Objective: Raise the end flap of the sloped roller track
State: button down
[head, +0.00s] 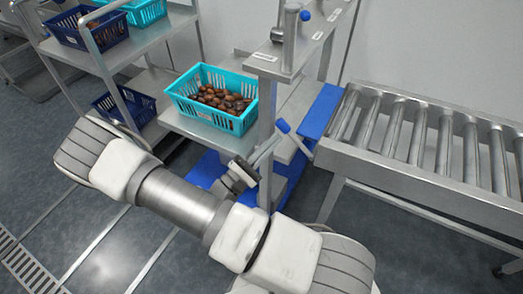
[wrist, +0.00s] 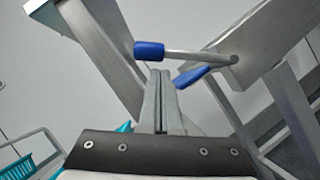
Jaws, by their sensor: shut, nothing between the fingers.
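The roller track (head: 420,185) has steel rollers in a grey frame and runs off to the right in the head view. A blue panel (head: 322,110) stands at its left end; I cannot tell for sure that it is the flap. A short grey lever with a blue grip (head: 283,126) sticks out just below and left of the panel. In the wrist view a blue grip (wrist: 149,51) on a bent grey rod (wrist: 200,57) lies just beyond my fingertips. My gripper (wrist: 159,75) is shut and empty, apart from the rod as far as I can tell.
A turquoise crate of dates (head: 180,95) sits on a grey shelf, left of the lever. A steel post (head: 266,130) rises close by. Dark blue crates (head: 85,35) stand on a rack at the left. Floor is free below the track.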

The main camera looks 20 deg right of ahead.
jog(key=shift+s+d+r, duration=0.15)
jog(key=shift+d+r, duration=0.05)
jog(key=shift+r, duration=0.05)
jog(key=shift+r, duration=0.1)
